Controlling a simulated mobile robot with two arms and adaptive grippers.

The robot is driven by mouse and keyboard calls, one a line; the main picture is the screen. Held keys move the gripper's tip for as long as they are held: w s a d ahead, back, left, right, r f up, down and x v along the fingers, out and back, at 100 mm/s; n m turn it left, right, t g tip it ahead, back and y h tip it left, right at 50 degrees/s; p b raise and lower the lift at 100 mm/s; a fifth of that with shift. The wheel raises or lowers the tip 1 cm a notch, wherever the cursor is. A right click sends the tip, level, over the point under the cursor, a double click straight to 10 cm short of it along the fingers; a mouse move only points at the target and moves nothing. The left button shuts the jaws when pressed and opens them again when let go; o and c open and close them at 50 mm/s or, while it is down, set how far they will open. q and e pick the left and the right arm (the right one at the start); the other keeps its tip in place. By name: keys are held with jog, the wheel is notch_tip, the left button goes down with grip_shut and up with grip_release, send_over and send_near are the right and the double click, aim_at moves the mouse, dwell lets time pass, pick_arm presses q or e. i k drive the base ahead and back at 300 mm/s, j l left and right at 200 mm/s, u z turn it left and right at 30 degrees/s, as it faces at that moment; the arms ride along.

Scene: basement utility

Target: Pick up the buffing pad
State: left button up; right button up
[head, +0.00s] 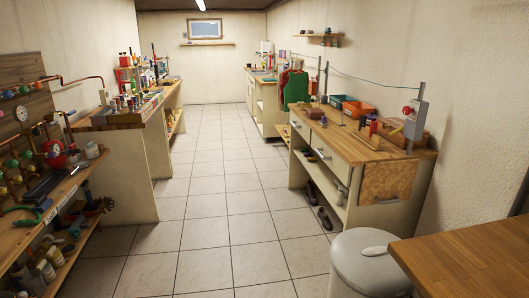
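I cannot pick out a buffing pad for certain in the head view. The wooden workbench (345,147) at the right carries several small items, including a dark reddish-brown item (315,114) near its far end, too small to identify. Neither of my grippers is in view.
Shoes (324,218) lie on the floor by the workbench. A grey bin (368,262) and a wooden table (480,255) stand at the near right. Crowded shelves (70,190) and a counter (118,124) line the left. The tiled aisle (215,185) between is clear.

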aim_at(323, 121)
jog(key=i+z, duration=0.2)
jog(key=i, duration=0.35)
jog(key=i+j+z, duration=0.2)
jog(key=i, duration=0.35)
jog(key=i+j+z, duration=0.2)
jog(key=i, duration=0.3)
jog(key=i+j+z, duration=0.2)
jog(key=i+j, duration=0.2)
jog(key=i, duration=0.15)
jog(key=i+j+u, duration=0.15)
jog(key=j, duration=0.25)
jog(key=i+j+u, duration=0.1)
jog(key=j, duration=0.3)
jog(key=i+j+u, duration=0.15)
jog(key=j, duration=0.25)
jog(key=i, duration=0.1)
